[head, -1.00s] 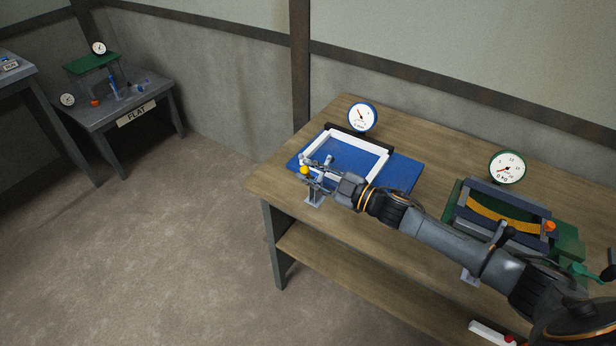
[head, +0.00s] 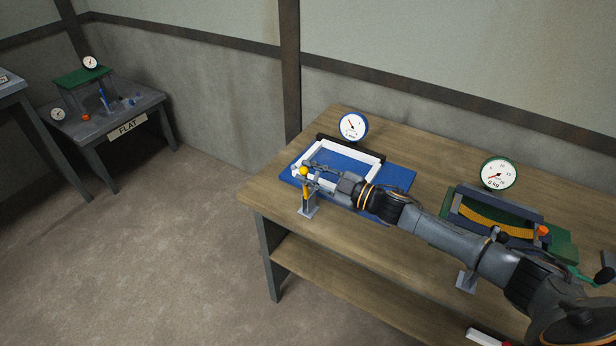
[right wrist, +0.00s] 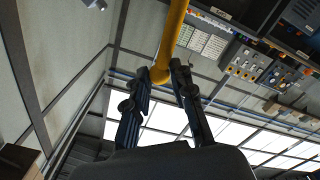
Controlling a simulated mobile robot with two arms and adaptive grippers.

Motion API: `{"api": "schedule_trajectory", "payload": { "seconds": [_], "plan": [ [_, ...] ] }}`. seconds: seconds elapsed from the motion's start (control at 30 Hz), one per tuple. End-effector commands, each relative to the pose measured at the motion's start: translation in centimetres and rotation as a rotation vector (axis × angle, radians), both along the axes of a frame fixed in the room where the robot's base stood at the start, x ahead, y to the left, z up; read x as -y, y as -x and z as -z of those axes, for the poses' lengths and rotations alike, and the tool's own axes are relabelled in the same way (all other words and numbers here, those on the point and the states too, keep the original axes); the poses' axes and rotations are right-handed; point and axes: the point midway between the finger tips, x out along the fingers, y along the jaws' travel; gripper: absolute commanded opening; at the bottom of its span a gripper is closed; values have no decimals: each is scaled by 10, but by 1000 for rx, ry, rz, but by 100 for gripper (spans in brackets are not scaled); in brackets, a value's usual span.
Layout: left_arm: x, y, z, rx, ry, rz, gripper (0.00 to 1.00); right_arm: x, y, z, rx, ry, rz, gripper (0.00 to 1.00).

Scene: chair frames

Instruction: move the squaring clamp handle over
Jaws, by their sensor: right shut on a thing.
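The squaring clamp (head: 308,212) stands at the front left corner of a blue plate (head: 400,180) on the wooden bench. Its yellow handle (head: 305,190) now stands nearly upright, with a yellow ball (head: 304,171) at the top. My right gripper (head: 312,170) reaches in from the right at the height of the ball. In the right wrist view the two fingers (right wrist: 161,68) are shut on the yellow handle (right wrist: 172,40), one on each side near its rounded end. A white frame (head: 375,168) lies on the blue plate, partly hidden by my arm. My left gripper is not in view.
A blue-rimmed dial (head: 353,127) stands behind the plate. To the right is a green fixture (head: 562,248) with an orange curved part (head: 490,217) and a green-rimmed dial (head: 498,173); my right arm passes in front. A side table (head: 128,125) labelled FLAT stands far left.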

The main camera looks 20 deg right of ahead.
Motion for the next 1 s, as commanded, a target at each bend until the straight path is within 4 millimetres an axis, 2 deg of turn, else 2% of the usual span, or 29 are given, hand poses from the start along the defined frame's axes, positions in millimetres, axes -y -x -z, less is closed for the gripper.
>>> {"api": "schedule_trajectory", "payload": {
  "seconds": [0.7, 0.73, 0.83, 1.0],
  "plan": [
    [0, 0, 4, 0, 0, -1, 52, 14, -10, -1, 0, 5, 8, 7],
    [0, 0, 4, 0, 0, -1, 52, 14, -10, -1, 0, 5, 8, 28],
    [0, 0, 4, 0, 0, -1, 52, 14, -10, 0, -1, 6, 8, 49],
    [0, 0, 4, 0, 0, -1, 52, 12, -9, 0, -1, 3, 5, 51]
  ]
}}
